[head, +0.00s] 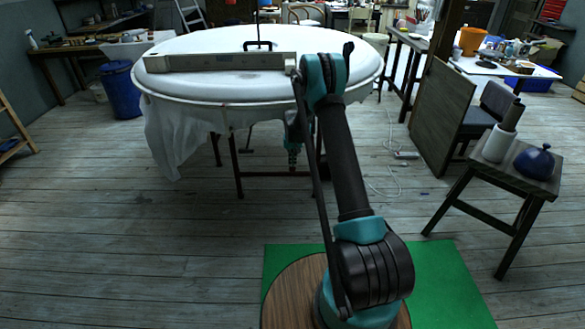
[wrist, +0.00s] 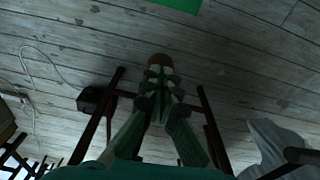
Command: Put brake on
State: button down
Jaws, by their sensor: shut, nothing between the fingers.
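I cannot pick out a brake for certain. A large round table-like wheel (head: 215,85) with a white top and dark legs stands in front of me. A long grey beam (head: 220,62) lies across its top, with a black handle (head: 258,44) behind it. My gripper (head: 293,165) hangs, pointing down, at the near edge of the wheel, in front of its legs. In the wrist view my gripper (wrist: 160,65) is shut and empty. A reddish-brown round end (wrist: 158,59) shows at its fingertips; I cannot tell whether it touches them. A dark box (wrist: 92,99) sits by a leg.
A stool (head: 508,175) with a blue pot (head: 535,162) stands at the right. A wooden board (head: 440,115) leans before a dark chair (head: 495,108). A cable (head: 385,185) lies on the floor. A blue bin (head: 120,88) stands left. The near left floor is clear.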

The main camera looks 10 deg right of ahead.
aim_at(293, 170)
jog(key=shift+f, duration=0.15)
jog(key=shift+f, duration=1.95)
jog(key=shift+s+a+r, duration=0.1)
jog(key=shift+s+r, duration=0.2)
jog(key=shift+s, duration=0.45)
jog(key=shift+s+r, duration=0.25)
jog(key=shift+s, duration=0.5)
notch_tip(293, 170, up, 12)
jog(key=s, duration=0.1)
